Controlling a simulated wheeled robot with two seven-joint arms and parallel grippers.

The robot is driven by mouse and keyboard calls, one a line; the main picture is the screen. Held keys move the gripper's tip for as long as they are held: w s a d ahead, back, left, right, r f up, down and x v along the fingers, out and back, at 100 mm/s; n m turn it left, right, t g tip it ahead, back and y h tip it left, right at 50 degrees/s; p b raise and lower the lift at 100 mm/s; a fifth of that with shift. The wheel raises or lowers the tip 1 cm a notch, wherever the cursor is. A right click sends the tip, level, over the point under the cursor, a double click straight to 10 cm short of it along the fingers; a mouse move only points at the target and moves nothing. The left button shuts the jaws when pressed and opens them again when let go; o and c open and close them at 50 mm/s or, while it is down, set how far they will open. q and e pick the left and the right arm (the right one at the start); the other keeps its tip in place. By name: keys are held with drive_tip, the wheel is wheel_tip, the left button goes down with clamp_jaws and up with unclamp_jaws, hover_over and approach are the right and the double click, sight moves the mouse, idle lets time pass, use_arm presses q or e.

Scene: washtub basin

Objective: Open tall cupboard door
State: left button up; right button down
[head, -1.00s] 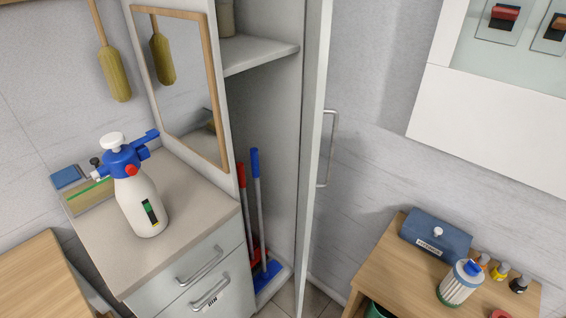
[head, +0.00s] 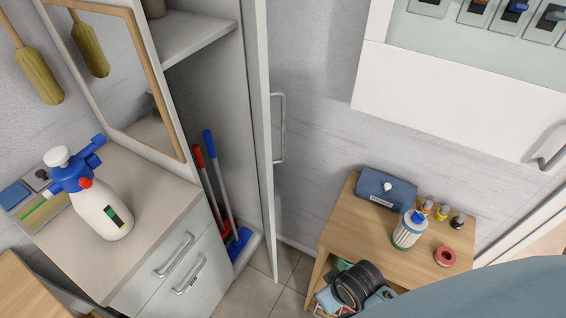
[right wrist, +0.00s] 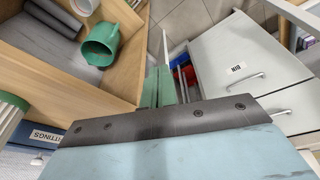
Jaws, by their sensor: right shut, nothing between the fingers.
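The tall cupboard (head: 205,95) stands left of centre in the head view, its inside exposed. Its white door (head: 261,130) stands wide open, swung out and seen nearly edge-on. The door's grey bar handle (head: 279,128) is on the face turned to the right, and nothing touches it. My right gripper (right wrist: 160,86) shows in the right wrist view, its greenish fingers closed together with nothing held. It is not seen in the head view. My left gripper is in neither current view.
A wooden side table (head: 345,225) with a blue case (head: 386,188) and small bottles stands right of the door. A drawer unit (head: 170,262) bearing a spray bottle (head: 100,205) is at left. Mops (head: 222,185) stand inside the cupboard. Tiled floor shows below the door.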

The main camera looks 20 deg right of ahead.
drive_tip(key=w+r+n+t+p, duration=0.2)
drive_tip(key=w+r, duration=0.1)
drive_tip(key=r, duration=1)
drive_tip(key=n+t+y, duration=0.2)
drive_tip(key=n+t, duration=1.1)
drive_tip(key=n, duration=0.3)
approach(283, 155)
wheel_tip(283, 155, up, 3)
drive_tip(key=s+a, duration=0.1)
drive_tip(key=s, duration=0.1)
drive_tip(key=shift+y, duration=0.3)
drive_tip(key=w, duration=0.3)
drive_tip(key=w+a, duration=0.1)
drive_tip(key=w, duration=0.5)
drive_tip(key=shift+w+a+p, duration=0.15)
drive_tip(key=shift+a+p, duration=0.1)
drive_tip(key=shift+p, duration=0.15)
use_arm(q)
wheel_tip(283, 155, up, 3)
drive_tip(key=shift+r, duration=0.1)
drive_tip(key=shift+s, duration=0.1)
